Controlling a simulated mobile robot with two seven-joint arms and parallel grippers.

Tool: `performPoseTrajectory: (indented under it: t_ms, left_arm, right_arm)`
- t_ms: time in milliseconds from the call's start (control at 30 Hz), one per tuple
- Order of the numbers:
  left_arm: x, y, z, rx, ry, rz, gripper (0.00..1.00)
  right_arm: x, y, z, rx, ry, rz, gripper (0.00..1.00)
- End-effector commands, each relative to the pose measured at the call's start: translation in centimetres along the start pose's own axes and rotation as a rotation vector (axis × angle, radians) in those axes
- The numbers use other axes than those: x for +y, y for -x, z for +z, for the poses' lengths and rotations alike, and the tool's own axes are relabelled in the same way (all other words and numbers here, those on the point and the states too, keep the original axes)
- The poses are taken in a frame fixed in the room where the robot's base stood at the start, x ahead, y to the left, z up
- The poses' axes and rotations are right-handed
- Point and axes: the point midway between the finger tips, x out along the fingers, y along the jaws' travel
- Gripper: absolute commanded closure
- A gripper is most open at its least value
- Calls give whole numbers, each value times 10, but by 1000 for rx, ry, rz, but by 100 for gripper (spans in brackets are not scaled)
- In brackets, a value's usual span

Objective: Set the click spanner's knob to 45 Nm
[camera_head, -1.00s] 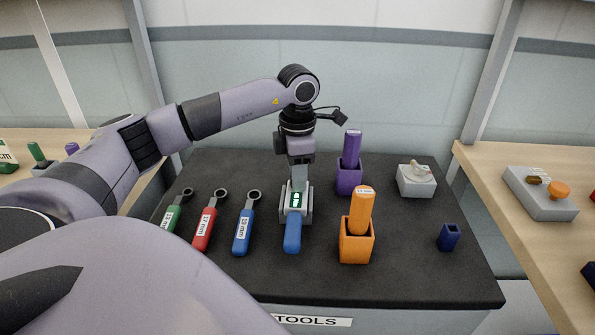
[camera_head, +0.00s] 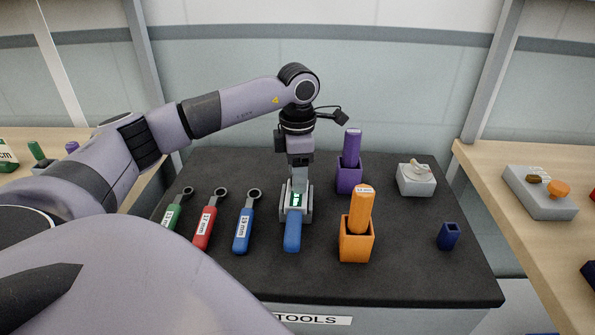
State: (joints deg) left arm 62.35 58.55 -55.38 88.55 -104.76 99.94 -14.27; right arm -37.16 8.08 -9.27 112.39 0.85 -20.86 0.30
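The click spanner (camera_head: 292,233) lies in a grey cradle (camera_head: 307,212) in the middle of the black table, its blue handle pointing toward me. A small green lit display (camera_head: 297,199) shows on it; its reading is too small to make out. My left gripper (camera_head: 298,184) points straight down over the far part of the spanner, at or just above the display. Its fingers hide the knob, and I cannot tell whether they are open or shut on it. My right gripper does not show.
Green (camera_head: 173,213), red (camera_head: 207,226) and blue (camera_head: 244,228) ring spanners lie to the left. Purple (camera_head: 348,178) and orange (camera_head: 356,243) holders with handled tools stand to the right. A grey box (camera_head: 416,183) and a small navy holder (camera_head: 448,237) are farther right.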

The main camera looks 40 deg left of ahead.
Motion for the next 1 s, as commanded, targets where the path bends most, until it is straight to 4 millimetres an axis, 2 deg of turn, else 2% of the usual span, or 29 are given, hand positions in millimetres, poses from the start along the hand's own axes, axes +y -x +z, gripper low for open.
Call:
performPoseTrajectory:
  t_ms: [167,400,533,667,1000]
  left_arm:
    - [0,11,1,-3,0,2,43]
    - [0,51,1,-4,0,2,43]
    - [0,66,0,-1,0,1,43]
    - [0,72,0,-1,0,0,43]
    - [0,72,0,0,0,0,43]
  right_arm:
    - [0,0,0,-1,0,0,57]
    - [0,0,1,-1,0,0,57]
    - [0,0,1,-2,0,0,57]
    - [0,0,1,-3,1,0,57]
    - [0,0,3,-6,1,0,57]
